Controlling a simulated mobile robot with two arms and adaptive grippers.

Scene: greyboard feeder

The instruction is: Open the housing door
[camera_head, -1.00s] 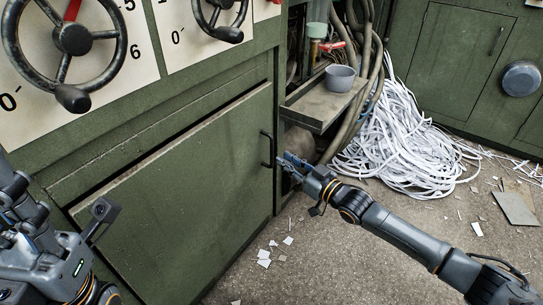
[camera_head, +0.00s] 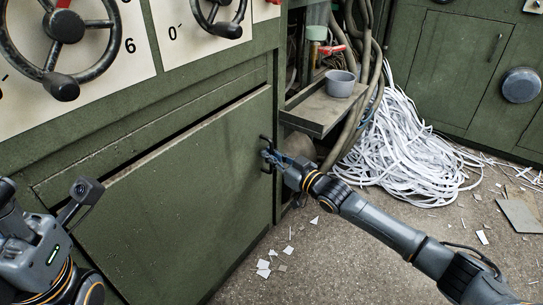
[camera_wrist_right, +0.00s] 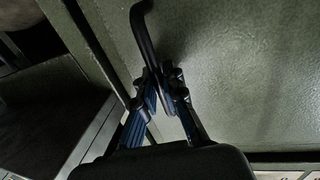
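The housing door (camera_head: 190,195) is a green panel on the cabinet at the left in the head view. A dark gap runs along its top edge. Its black bar handle (camera_wrist_right: 143,35) is near its right edge. My right gripper (camera_head: 268,156) is at the handle. In the wrist view its fingers (camera_wrist_right: 157,88) are close together with the bar between them, and they hide its lower part. Of my left arm, only the wrist and a dark part of the gripper (camera_head: 8,200) show at the lower left edge; its fingertips are not clearly visible.
Handwheels (camera_head: 66,28) stick out above the door. A small shelf (camera_head: 312,118) with a grey cup (camera_head: 340,83) juts out right of the door. Hoses (camera_head: 372,75) and a heap of paper strips (camera_head: 410,150) lie beyond. The floor (camera_head: 330,255) before the door holds only scraps.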

